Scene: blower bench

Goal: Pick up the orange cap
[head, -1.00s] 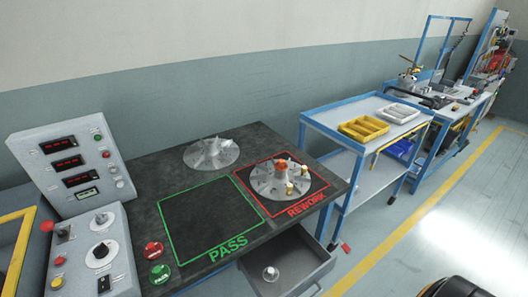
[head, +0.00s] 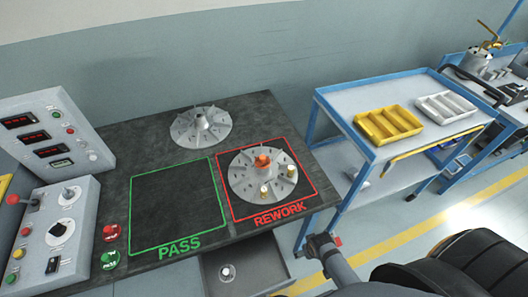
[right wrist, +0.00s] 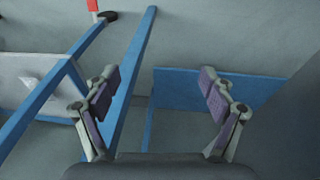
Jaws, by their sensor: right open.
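The orange cap (head: 262,161) sits on the hub in the middle of a grey finned impeller (head: 240,184). This impeller lies inside the red REWORK outline (head: 225,215) on the dark bench. Two small brass-coloured pieces stand on its front and right side. In the right wrist view my right gripper (right wrist: 157,75) is open and empty, with its two fingers wide apart. My right arm shows at the lower right of the head view, apart from the cap and off the bench's right side. My left gripper is not in view.
A second impeller (head: 202,126) lies at the bench's back. The green PASS outline (head: 177,205) is empty. An open drawer (head: 262,262) holds a small round piece. A blue-framed cart (head: 350,103) stands right, carrying a yellow tray (head: 388,124). Control boxes (head: 50,230) stand left.

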